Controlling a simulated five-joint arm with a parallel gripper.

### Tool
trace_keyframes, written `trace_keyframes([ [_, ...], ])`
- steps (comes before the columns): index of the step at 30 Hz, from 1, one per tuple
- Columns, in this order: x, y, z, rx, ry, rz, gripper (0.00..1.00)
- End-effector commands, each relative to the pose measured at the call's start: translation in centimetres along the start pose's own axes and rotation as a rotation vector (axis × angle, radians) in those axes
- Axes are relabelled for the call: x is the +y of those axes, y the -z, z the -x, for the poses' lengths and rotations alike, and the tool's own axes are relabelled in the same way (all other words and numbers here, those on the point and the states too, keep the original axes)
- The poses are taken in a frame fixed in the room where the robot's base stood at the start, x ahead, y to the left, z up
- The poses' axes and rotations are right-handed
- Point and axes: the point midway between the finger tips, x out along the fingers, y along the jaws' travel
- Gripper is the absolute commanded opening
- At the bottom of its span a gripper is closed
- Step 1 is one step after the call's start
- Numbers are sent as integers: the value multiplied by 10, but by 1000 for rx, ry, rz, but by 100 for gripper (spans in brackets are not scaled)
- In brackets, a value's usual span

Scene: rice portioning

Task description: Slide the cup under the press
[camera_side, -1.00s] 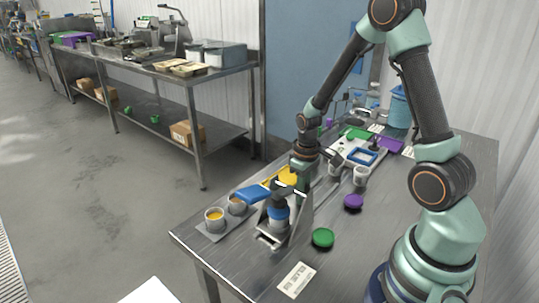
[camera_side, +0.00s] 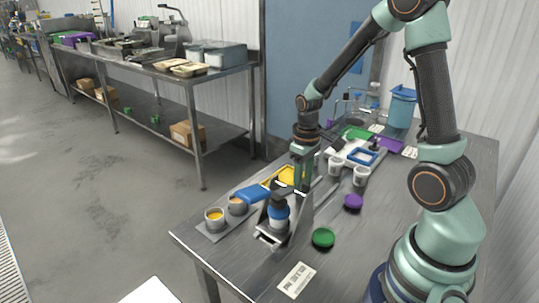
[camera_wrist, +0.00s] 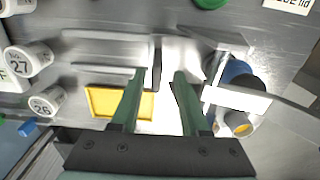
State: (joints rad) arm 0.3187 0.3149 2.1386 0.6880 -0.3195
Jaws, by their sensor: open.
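The press (camera_side: 297,222) is an upright grey metal frame near the table's front left, with a blue round part (camera_side: 279,212) in it. It also shows at the right of the wrist view as the blue part (camera_wrist: 236,75) behind a pale plate. Two cups with yellow-orange contents, one in front (camera_side: 214,217) and one behind (camera_side: 237,206), stand left of the press. I cannot tell which cup the task means. My gripper (camera_side: 303,188) points down just behind the press. In the wrist view its green fingers (camera_wrist: 160,75) are apart, with no cup visible between them.
A yellow tray (camera_wrist: 98,101) lies beside my gripper. White cups marked 27 (camera_wrist: 30,60) and 26 (camera_wrist: 46,101) stand beyond it. A green lid (camera_side: 323,238) and purple lid (camera_side: 353,202) lie right of the press. A blue bin (camera_side: 402,108) stands at the back.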

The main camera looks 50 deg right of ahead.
Motion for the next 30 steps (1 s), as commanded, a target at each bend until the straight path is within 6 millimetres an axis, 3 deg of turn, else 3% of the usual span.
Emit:
trace_keyframes([
  [6, 0, 1, 45, 6, -2, 1, 45],
  [12, 0, 1, 70, 2, -1, 1, 45],
  [26, -1, 0, 77, 1, 0, 1, 45],
  [30, -9, 0, 87, 31, -9, 4, 45],
])
